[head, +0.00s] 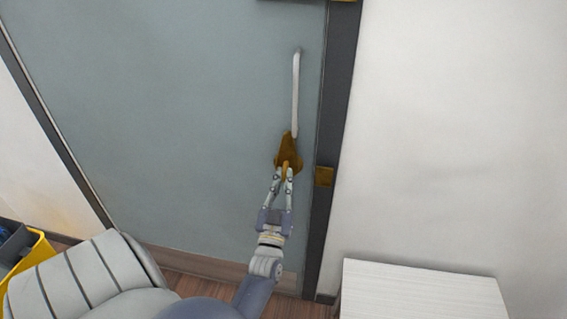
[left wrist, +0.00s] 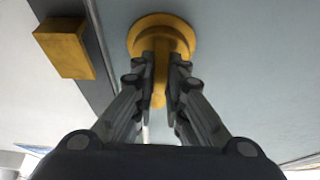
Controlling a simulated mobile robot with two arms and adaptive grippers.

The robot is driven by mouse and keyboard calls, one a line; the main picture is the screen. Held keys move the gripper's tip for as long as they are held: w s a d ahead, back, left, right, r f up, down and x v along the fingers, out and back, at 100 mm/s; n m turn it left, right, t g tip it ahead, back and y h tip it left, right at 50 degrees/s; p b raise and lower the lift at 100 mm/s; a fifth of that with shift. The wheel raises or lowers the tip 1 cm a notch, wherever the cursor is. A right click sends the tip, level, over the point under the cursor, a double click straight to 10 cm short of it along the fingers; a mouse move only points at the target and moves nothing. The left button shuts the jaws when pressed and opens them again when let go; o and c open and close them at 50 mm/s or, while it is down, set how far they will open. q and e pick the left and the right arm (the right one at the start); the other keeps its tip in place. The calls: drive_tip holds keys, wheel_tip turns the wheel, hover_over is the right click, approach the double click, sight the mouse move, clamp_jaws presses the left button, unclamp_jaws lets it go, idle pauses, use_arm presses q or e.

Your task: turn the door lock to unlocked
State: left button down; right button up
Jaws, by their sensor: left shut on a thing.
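The door (head: 190,110) is a grey-green panel in a dark frame, and it looks closed. Its lock (head: 287,152) is a brass-coloured piece near the right edge, just below a long pale vertical handle (head: 296,95). My left gripper (head: 286,174) is at the lock, shut on its turn knob. In the left wrist view the round lock base (left wrist: 163,35) shows, with the knob (left wrist: 160,84) between the two fingers (left wrist: 161,85). My right gripper is not in view.
A brass-coloured strike block (head: 324,177) sits on the door frame right of the lock; it also shows in the left wrist view (left wrist: 64,50). A white table (head: 420,288) stands at the lower right. A yellow-edged bin (head: 32,255) is at the lower left.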

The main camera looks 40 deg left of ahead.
sight(287, 137)
use_arm(q)
drive_tip(key=shift+n, duration=0.3)
drive_tip(key=c, duration=1.6)
unclamp_jaws()
drive_tip(key=shift+c, duration=0.2)
wheel_tip(287, 137, up, 10)
